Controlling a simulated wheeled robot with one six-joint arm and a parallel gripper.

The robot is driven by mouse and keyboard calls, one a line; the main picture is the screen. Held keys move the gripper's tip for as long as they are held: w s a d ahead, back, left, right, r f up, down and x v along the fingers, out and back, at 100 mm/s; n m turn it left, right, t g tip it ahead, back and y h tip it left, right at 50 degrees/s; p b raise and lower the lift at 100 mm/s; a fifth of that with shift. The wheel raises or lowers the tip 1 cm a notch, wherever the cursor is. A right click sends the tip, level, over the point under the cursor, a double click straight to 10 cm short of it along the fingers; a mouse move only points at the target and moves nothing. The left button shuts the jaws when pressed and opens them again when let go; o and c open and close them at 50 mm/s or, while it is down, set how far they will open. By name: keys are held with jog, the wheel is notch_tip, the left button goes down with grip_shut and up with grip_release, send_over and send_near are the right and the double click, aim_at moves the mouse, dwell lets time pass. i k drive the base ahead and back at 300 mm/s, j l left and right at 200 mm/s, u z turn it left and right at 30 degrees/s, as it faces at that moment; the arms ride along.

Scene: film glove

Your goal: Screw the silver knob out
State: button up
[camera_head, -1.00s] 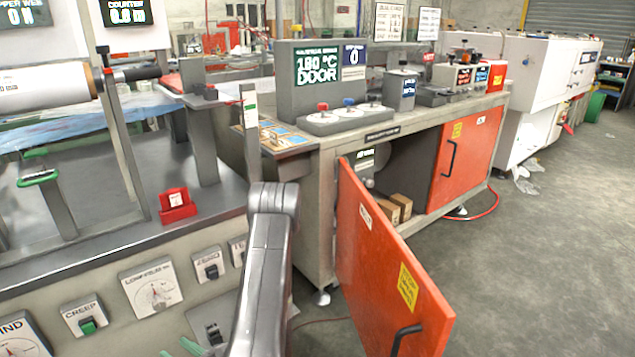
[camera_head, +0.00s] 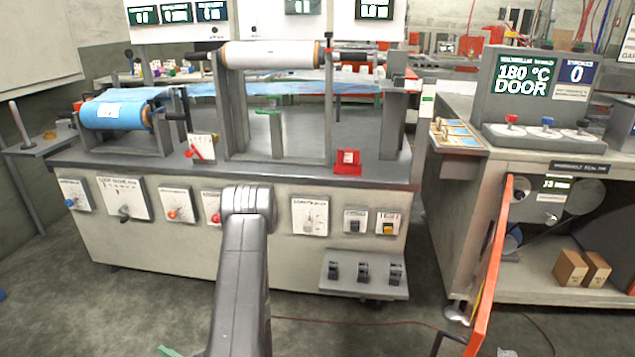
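A small round silver knob (camera_head: 551,218) sits below a small lit display (camera_head: 556,184) inside the open cabinet of the grey bench at the right. The orange door (camera_head: 492,270) stands open and is seen nearly edge-on. My arm rises at the lower middle, well left of the cabinet and apart from the knob. A green tip at the bottom edge, left of my arm, seems to belong to my gripper (camera_head: 168,351). The rest of the gripper is out of frame, so its opening and any hold are hidden.
Two cardboard boxes (camera_head: 583,268) stand on the cabinet floor. The grey machine (camera_head: 170,245) with dials and switches spans the left and middle. A red holder (camera_head: 348,162) sits on its top. Dark floor shows between machine and door, with a thin cable across it.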

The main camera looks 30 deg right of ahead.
aim_at(550, 220)
jog(key=k+l+u, duration=0.2)
jog(key=u, duration=0.25)
jog(key=k+u, duration=0.3)
jog(key=u, duration=0.15)
jog(key=k+u, duration=0.3)
jog(key=u, duration=0.15)
jog(key=k+u, duration=0.25)
jog(key=u, duration=0.25)
jog(key=k+l+u, duration=0.15)
jog(key=k+u, duration=0.15)
jog(key=u, duration=0.15)
jog(key=k+u, duration=0.3)
jog(key=u, duration=0.15)
jog(key=k+u, duration=0.3)
jog(key=u, duration=0.15)
jog(key=k+j+u, duration=0.2)
jog(key=u, duration=0.25)
jog(key=k+l+u, duration=0.2)
jog(key=u, duration=0.25)
jog(key=k+u, duration=0.7)
jog(key=u, duration=0.15)
jog(key=k+j+u, duration=0.15)
jog(key=k+u, duration=0.15)
jog(key=u, duration=0.15)
jog(key=k+u, duration=0.15)
jog(key=u, duration=4.05)
